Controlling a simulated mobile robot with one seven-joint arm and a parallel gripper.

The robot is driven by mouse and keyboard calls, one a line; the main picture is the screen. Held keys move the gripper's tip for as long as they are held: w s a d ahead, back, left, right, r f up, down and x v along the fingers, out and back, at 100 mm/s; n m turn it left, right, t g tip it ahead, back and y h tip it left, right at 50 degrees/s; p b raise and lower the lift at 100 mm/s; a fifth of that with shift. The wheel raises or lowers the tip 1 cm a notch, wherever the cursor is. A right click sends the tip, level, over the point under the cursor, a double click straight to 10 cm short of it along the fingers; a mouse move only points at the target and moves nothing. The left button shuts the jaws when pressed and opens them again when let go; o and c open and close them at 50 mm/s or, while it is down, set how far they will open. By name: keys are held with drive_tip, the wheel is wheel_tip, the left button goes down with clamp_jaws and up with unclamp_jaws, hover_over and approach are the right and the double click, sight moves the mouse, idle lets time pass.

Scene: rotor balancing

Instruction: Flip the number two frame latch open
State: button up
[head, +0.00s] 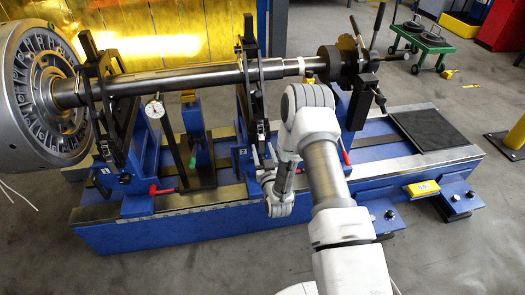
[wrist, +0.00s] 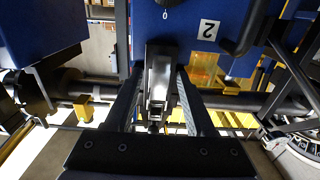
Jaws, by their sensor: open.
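The number two frame (head: 251,95) is the black upright around the shaft at mid-bench in the head view. A narrow grey metal latch piece (wrist: 160,78), apparently the number two latch, lies below that block. My gripper (wrist: 158,88) is open, with one dark finger on each side of the latch piece. I cannot tell whether the fingers touch it. In the head view my gripper (head: 260,165) is small and partly hidden beside the frame's lower part.
A long steel shaft (head: 190,76) runs across the blue bench (head: 240,233), with a large bladed rotor (head: 45,90) at the left. Another frame (head: 98,85) stands near the rotor. A dial gauge (head: 155,109) stands between the frames. A yellow box (head: 422,188) is at the right.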

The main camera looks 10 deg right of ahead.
clamp_jaws()
idle(1.3)
